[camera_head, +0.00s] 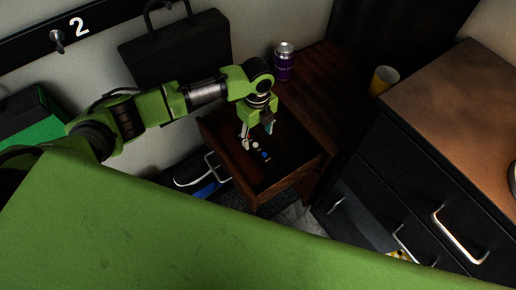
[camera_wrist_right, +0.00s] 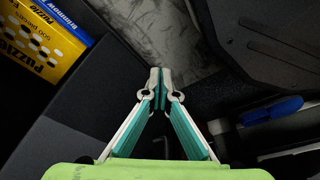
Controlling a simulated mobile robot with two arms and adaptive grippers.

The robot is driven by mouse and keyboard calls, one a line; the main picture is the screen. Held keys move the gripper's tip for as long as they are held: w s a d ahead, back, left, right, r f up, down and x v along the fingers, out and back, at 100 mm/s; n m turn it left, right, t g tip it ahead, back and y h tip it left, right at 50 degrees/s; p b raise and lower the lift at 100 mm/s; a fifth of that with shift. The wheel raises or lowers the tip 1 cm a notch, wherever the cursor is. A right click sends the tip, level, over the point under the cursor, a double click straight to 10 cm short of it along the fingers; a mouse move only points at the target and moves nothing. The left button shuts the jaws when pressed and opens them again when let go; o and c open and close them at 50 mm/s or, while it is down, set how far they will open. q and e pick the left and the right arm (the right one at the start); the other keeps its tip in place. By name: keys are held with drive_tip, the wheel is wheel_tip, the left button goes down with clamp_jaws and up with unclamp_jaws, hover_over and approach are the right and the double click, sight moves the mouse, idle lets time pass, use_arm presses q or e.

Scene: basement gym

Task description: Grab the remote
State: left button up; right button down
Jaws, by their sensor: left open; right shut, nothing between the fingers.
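The remote (camera_head: 262,153) appears to be the small dark item with white, red and blue spots lying in the open wooden drawer (camera_head: 290,175). Its outline blends into the dark drawer floor. My left gripper (camera_head: 257,138) points down over the drawer, fingers apart, with the remote close to its fingertips. I cannot tell whether the fingers touch it. My right gripper (camera_wrist_right: 160,78) is shut and empty in the right wrist view, with its fingertips together above a grey floor. It does not show in the head view.
A purple can (camera_head: 284,62) stands on the wooden top behind the drawer. A yellow cup (camera_head: 383,80) is further right. A black cabinet (camera_head: 420,190) with metal handles stands at right. A yellow puzzle box (camera_wrist_right: 38,45) is left in the right wrist view.

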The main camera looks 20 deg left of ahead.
sight(258, 148)
use_arm(q)
wheel_tip(258, 148, down, 2)
drive_tip(key=shift+w+f, duration=0.1)
drive_tip(key=shift+f, duration=0.1)
wheel_tip(258, 148, down, 4)
drive_tip(key=shift+f+b, duration=0.2)
drive_tip(key=shift+b, duration=0.6)
drive_tip(key=shift+f, duration=0.5)
drive_tip(key=shift+w, duration=0.1)
drive_tip(key=c, duration=1.3)
use_arm(e)
wheel_tip(258, 148, up, 6)
drive_tip(key=w, duration=0.2)
drive_tip(key=shift+w+a+r, duration=0.15)
drive_tip(key=shift+w+r, duration=0.05)
drive_tip(key=shift+w, duration=0.2)
